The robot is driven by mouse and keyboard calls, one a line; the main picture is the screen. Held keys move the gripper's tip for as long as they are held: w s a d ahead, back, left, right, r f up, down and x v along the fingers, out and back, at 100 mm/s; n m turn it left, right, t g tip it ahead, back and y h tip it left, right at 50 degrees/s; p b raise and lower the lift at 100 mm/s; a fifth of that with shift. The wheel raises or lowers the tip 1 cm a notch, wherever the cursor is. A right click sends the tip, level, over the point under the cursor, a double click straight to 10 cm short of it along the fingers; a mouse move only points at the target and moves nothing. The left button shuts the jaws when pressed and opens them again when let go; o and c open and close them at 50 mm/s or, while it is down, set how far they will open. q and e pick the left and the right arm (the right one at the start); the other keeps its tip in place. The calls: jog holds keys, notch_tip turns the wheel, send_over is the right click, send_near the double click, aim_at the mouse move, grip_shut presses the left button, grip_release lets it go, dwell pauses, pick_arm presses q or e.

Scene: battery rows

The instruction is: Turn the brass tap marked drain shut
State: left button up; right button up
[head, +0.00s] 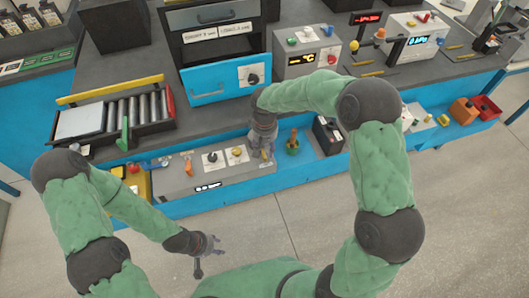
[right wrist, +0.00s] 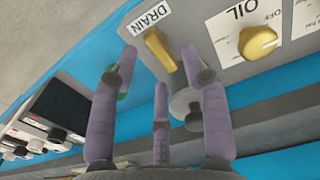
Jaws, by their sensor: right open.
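The brass tap (right wrist: 160,52) is a yellow lever beside the DRAIN label (right wrist: 150,17) on a grey panel in the right wrist view. In the head view it is mostly hidden by my right gripper (head: 263,150). In the right wrist view my right gripper (right wrist: 160,65) is open, with its purple fingers spread on both sides of the tap and a third finger below. I cannot tell whether any finger touches it. My left gripper (head: 207,246) is open and empty above the floor, in front of the bench.
A yellow OIL knob (right wrist: 257,42) sits close to the tap, also seen in the head view (head: 237,151). A green-based valve (head: 292,147) and a black box (head: 328,136) stand right of my right gripper. A roller tray (head: 107,118) lies at left.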

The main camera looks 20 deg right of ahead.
jog(key=shift+f, duration=1.05)
grip_shut()
